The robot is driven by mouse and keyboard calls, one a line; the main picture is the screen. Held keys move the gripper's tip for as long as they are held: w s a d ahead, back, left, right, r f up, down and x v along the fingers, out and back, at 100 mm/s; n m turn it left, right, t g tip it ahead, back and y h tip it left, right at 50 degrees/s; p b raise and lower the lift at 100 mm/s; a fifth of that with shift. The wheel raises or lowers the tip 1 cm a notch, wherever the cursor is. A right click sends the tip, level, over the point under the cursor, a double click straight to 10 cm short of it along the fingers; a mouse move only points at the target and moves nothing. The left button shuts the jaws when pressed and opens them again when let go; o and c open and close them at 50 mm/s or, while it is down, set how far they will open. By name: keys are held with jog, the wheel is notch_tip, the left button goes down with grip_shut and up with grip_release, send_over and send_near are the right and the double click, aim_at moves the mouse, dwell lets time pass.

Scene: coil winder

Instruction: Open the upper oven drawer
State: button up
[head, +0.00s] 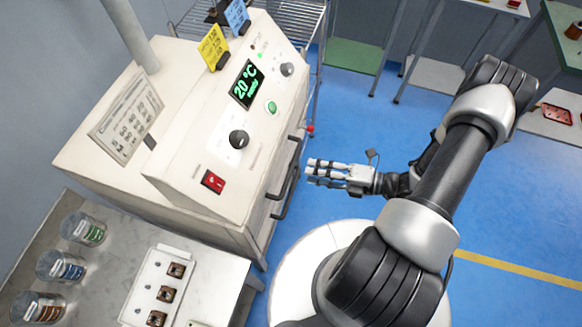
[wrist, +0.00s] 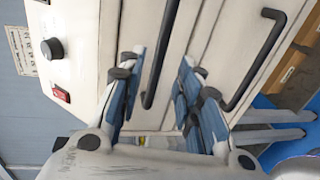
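The oven (head: 185,130) is a cream cabinet with a sloped control panel, at the left of the head view. Its upper drawer (wrist: 135,35) has a black bar handle (wrist: 161,50), and looks closed. The lower drawer's handle (wrist: 257,55) is to its right in the sideways wrist view. My gripper (head: 312,170) is in front of the oven, with its fingers toward the drawer fronts. In the wrist view my gripper (wrist: 160,65) is open, fingers apart, and the upper handle appears between them. I cannot tell how far the fingertips are from it.
A bench (head: 225,275) with a white part tray (head: 150,300) and several jars (head: 60,265) stands left of the oven's front. A wire rack (head: 290,20) stands behind it. Blue floor (head: 355,120) is free in front of the oven. Shelving (head: 450,85) is at the back.

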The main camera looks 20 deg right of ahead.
aim_at(291, 167)
jog(key=b+x, duration=0.1)
jog(key=x, duration=0.7)
grip_shut()
dwell(0.6)
